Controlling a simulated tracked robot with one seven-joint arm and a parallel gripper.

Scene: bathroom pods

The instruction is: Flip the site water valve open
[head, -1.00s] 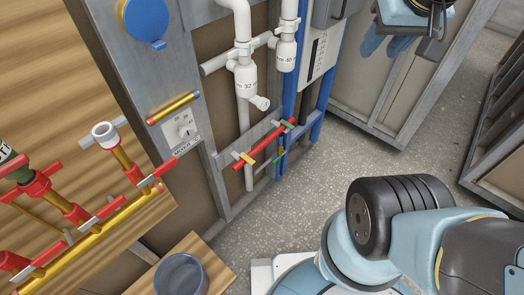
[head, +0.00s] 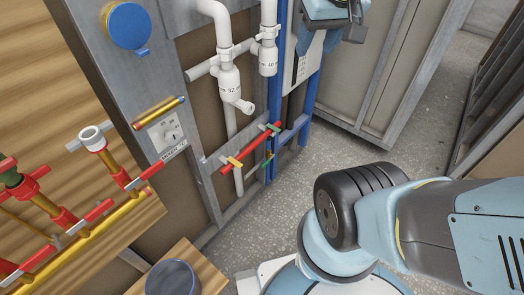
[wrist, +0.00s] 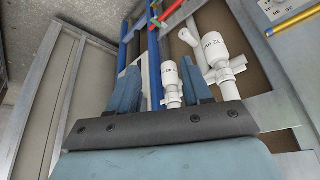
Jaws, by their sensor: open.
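No label that I can read marks the site water valve. Candidates are the red-handled valves (head: 90,215) along a yellow pipe at the left, and a red bar (head: 252,143) with a yellow and a green handle low on the wall frame. Part of the red bar also shows at the top of the wrist view (wrist: 171,10). My gripper (wrist: 147,78) is open and empty, its two blue fingers apart. In the head view it is at the top, in front of the blue posts and away from both candidates.
White pipes with fittings (head: 229,82) hang on the wall frame. A blue round cover (head: 130,25) and a dial panel (head: 165,131) are left of them. A dark cup (head: 172,278) stands on a wooden surface (head: 208,277). The speckled floor (head: 270,205) is clear in the middle.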

